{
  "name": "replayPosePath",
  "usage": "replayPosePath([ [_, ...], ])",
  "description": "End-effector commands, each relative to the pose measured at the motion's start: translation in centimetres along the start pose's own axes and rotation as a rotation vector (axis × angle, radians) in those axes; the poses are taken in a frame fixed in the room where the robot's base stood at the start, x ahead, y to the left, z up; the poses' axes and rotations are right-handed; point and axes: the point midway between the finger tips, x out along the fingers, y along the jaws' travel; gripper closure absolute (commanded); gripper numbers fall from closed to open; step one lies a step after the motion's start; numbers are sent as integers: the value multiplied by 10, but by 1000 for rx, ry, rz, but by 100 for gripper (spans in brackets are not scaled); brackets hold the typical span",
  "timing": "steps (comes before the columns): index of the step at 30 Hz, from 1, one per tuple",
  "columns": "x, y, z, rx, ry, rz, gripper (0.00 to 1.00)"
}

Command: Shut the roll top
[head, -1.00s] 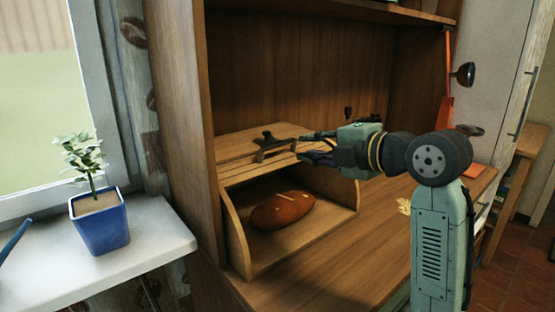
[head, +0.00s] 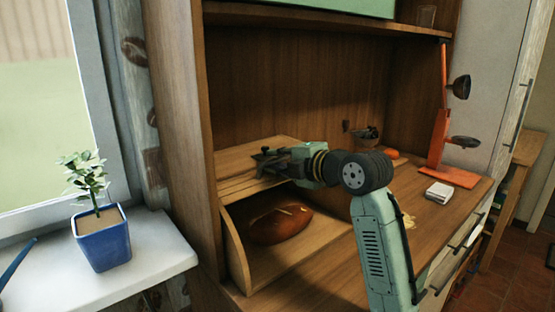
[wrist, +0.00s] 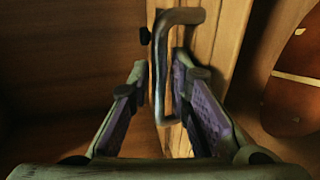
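The wooden bread box's slatted roll top (head: 236,186) is rolled back, and the front of the box stands open. A loaf of brown bread (head: 280,224) lies inside; part of it also shows in the wrist view (wrist: 294,85). The dark metal handle (wrist: 163,70) on the roll top lies between the fingers of my gripper (wrist: 158,85). The fingers are spread, with a gap visible at the left; whether the right finger touches the handle I cannot tell. In the head view my gripper (head: 268,163) hides much of the handle.
The box stands in a wooden cabinet, under a shelf (head: 330,18). An orange stand (head: 438,145) and a white block (head: 439,192) are on the counter (head: 330,270) at right. A blue potted plant (head: 103,238) stands on the sill at left.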

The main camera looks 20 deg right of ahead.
Motion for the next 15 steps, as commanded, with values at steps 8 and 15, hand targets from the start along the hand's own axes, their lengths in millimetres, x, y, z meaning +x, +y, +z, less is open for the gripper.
replayPosePath([
  [8,0,0,0,0,0,0,94],
  [15,0,0,0,0,0,0,100],
])
